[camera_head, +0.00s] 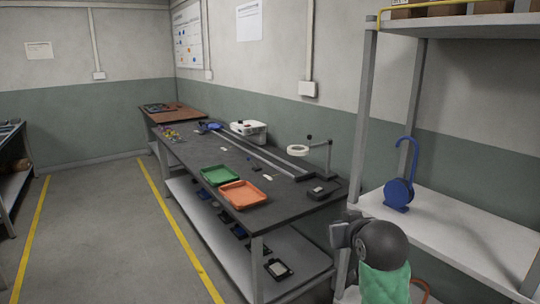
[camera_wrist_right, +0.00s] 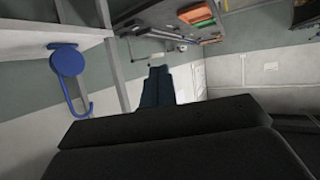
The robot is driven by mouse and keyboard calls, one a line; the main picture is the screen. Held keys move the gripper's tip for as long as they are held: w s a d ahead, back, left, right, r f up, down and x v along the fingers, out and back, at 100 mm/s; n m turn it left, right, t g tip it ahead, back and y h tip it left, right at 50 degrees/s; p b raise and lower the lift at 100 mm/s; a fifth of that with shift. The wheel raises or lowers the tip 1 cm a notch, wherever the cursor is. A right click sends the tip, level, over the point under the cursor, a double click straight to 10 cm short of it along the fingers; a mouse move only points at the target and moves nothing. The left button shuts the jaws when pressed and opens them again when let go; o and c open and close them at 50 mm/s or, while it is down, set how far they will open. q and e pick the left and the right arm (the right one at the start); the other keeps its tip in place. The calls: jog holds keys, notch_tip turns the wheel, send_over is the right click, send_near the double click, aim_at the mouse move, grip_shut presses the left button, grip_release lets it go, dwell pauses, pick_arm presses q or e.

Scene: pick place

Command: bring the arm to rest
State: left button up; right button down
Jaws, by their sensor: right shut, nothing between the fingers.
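My right gripper (camera_wrist_right: 158,75) shows in the wrist view as dark fingers pressed together, with nothing between them. The large black body of it fills the bottom of that view. In the head view a dark rounded part of my right arm (camera_head: 382,245) with a green cover is at the lower right, in front of the shelf unit. I cannot make out the fingertips there. The gripper appears apart from everything around it. My left gripper is not in view.
A metal shelf unit (camera_head: 455,222) at the right holds a blue hooked object (camera_head: 398,192), seen upside down in the wrist view (camera_wrist_right: 68,62). A dark workbench (camera_head: 208,152) carries a green tray (camera_head: 220,175) and an orange tray (camera_head: 243,195). The floor (camera_head: 95,235) at left is clear.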

jog(key=s+a+f+g+p, duration=0.1)
jog(key=s+f+g, duration=0.1)
jog(key=s+f, duration=0.45)
jog(key=s+a+f+g, duration=0.1)
jog(key=s+f, duration=0.2)
jog(key=f, duration=0.6)
jog(key=s+a+f+g+p, duration=0.15)
jog(key=s+f, duration=0.25)
jog(key=f, duration=0.4)
jog(key=s+f+g, duration=0.3)
jog(key=s+f, duration=0.5)
jog(key=s, duration=0.3)
jog(key=s+f+g, duration=0.3)
jog(key=s+f, duration=0.4)
jog(key=s, duration=0.5)
jog(key=shift+d+f, duration=0.25)
jog(key=shift+f, duration=0.15)
jog(key=shift+d+p, duration=0.1)
jog(key=shift+p, duration=0.2)
